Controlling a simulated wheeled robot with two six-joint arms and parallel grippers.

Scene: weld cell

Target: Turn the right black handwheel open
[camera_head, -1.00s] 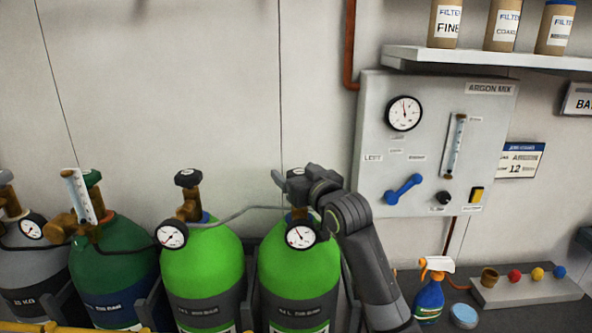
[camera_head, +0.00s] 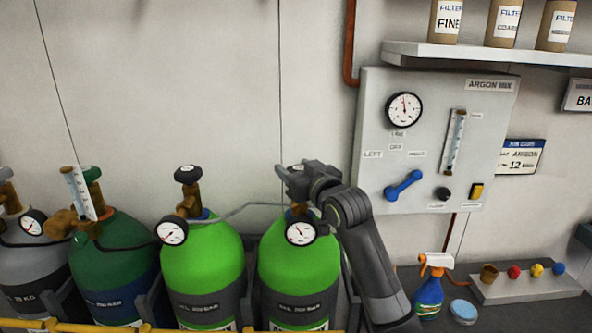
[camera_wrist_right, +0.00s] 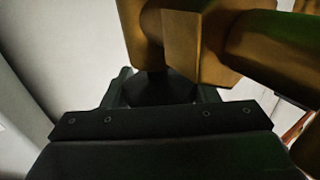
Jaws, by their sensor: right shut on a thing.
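Two bright green cylinders stand side by side, the left one (camera_head: 203,262) and the right one (camera_head: 300,268). The left one's black handwheel (camera_head: 188,174) shows clear on its brass valve. My right gripper (camera_head: 292,176) is at the top of the right cylinder's valve, shut on the right black handwheel, which it mostly hides in the head view. In the right wrist view the dark handwheel (camera_wrist_right: 160,90) sits between the fingers, against the brass valve body (camera_wrist_right: 195,40). My left gripper is not in view.
A pressure gauge (camera_head: 300,230) and a grey hose (camera_head: 245,209) sit just below my right gripper. A grey argon panel (camera_head: 437,140) with a blue lever (camera_head: 403,186) is on the wall to the right. A spray bottle (camera_head: 430,286) stands at lower right.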

